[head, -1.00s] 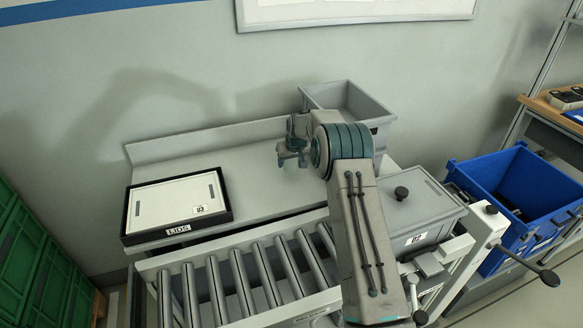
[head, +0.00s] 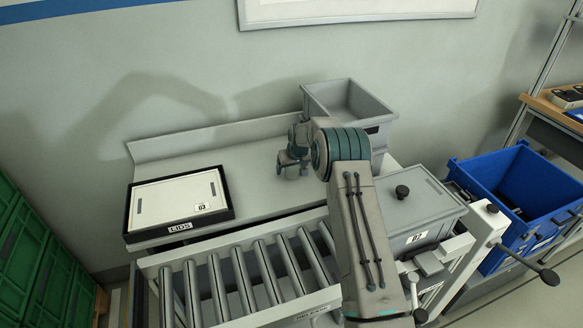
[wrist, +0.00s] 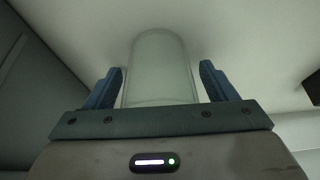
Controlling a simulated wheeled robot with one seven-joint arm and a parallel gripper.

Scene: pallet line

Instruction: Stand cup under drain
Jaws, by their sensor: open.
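A pale, translucent cup (wrist: 160,70) shows in the wrist view, between the two blue fingers of my gripper (wrist: 159,80). The fingers stand apart, one on each side, with a visible gap to the cup at the right. I cannot tell whether either finger touches it. In the head view my gripper (head: 290,166) is over the grey bench, left of the open grey bin, and the cup cannot be made out there. I cannot identify the drain in either view.
A black tray with white lids (head: 179,205) lies on the bench (head: 247,170) at left. An open grey bin (head: 350,100) stands behind my arm. A lidded grey bin (head: 420,205) and blue crate (head: 520,190) are at right. Rollers (head: 240,280) run in front.

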